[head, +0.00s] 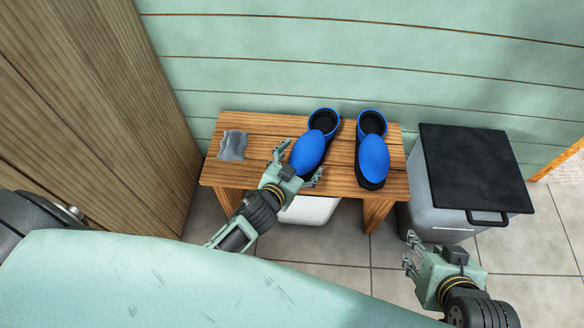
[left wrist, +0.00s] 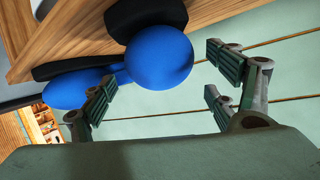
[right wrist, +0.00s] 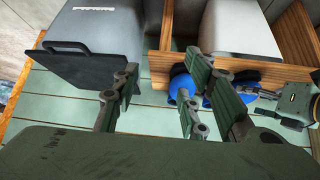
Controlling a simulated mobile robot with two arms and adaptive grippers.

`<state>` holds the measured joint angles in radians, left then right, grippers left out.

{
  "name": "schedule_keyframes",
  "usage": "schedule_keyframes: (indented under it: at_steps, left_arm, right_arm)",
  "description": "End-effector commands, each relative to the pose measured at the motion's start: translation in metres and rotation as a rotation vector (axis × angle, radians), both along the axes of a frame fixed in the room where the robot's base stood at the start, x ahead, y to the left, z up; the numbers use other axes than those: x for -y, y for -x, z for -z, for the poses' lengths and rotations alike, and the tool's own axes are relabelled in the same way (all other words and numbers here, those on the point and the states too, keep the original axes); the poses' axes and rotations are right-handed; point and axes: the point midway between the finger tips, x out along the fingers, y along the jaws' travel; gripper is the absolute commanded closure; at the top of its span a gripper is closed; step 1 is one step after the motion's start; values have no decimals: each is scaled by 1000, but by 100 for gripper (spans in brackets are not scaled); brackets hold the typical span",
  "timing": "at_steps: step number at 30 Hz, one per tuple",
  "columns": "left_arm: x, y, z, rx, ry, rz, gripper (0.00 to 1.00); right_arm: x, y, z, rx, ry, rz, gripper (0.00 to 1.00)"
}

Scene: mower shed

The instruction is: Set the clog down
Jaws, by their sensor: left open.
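Two blue clogs with black soles stand side by side on a wooden bench (head: 260,127). The left clog (head: 308,152) has its toe toward me; the right clog (head: 373,160) is a short gap to its right. My left gripper (head: 298,165) is open at the left clog's toe, with fingers on either side of it. In the left wrist view the left clog (left wrist: 160,55) shows large beyond the spread fingers, with its sole at the bench top; contact with the fingers is unclear. My right gripper (head: 411,255) is open and empty, low at the right, in front of the bin.
A grey crumpled cloth (head: 233,146) lies on the bench's left end. A white container (head: 308,210) is under the bench. A grey bin with a black lid (head: 475,165) stands right of the bench. A wooden panel (head: 100,100) rises at left.

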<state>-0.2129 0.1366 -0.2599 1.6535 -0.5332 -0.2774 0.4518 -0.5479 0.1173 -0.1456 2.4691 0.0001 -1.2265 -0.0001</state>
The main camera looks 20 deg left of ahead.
Motion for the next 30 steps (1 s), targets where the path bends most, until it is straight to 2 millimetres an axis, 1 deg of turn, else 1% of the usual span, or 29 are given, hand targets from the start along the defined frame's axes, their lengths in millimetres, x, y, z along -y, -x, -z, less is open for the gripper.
schedule_keyframes:
  at_steps: [1, 6, 9, 12, 15, 19, 23, 26, 27, 29, 30]
  left_arm:
    - [-1, 9, -4, -2, 1, -1, 19]
    - [-3, 31, -13, -1, 0, 1, 19]
    - [-4, 41, -17, -1, 1, -1, 19]
    - [-5, 48, -20, -1, 1, -1, 19]
    - [-5, 51, -21, 0, 0, -1, 19]
    - [-6, 53, -22, -2, -2, -3, 19]
    - [-18, 59, -24, -50, -6, -53, 19]
    - [-37, 74, -28, -151, -12, -128, 19]
    - [-44, 84, -30, -207, -14, -159, 19]
    - [-52, 104, -32, -304, -11, -194, 19]
    - [-55, 119, -34, -371, -7, -208, 19]
  right_arm:
    - [4, 11, 3, -51, 11, 4, 60]
    - [15, 44, 17, -204, 44, 17, 60]
    - [19, 60, 22, -272, 58, 22, 60]
    - [22, 70, 25, -317, 66, 26, 60]
    - [24, 76, 26, -341, 71, 28, 60]
    - [24, 79, 27, -351, 73, 28, 60]
    - [24, 79, 27, -351, 73, 28, 60]
    - [24, 78, 27, -350, 73, 28, 60]
    - [24, 78, 27, -350, 73, 28, 60]
    - [24, 78, 27, -350, 73, 28, 60]
    - [24, 78, 27, -349, 73, 28, 60]
